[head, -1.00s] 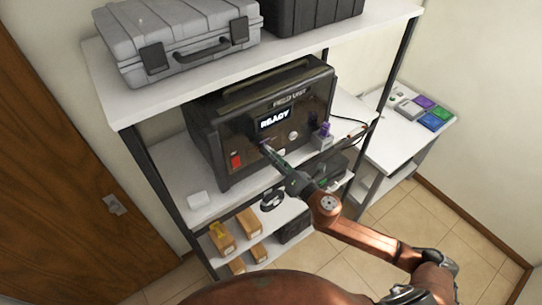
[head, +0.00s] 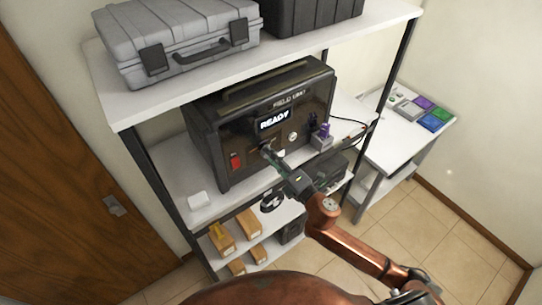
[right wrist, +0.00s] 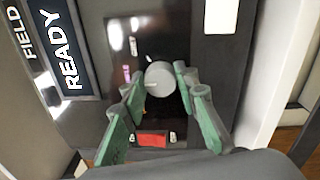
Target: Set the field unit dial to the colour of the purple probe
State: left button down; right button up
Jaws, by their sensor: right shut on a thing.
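My right gripper (head: 268,152) reaches the panel below the screen. Its green fingers (right wrist: 163,92) are shut on the dial, one on each side. The dial's pointer direction is unclear. My left gripper is out of view.
A red switch (head: 236,160) is on the unit's left front. A white shelf (head: 300,50) with a grey case (head: 180,40) is above. Small boxes (head: 222,240) sit below. A side table (head: 400,140) at right holds coloured blocks (head: 433,122).

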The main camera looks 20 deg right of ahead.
dwell(0.3)
jog(key=o, duration=1.1)
jog(key=shift+o, duration=0.2)
jog(key=v, duration=1.2)
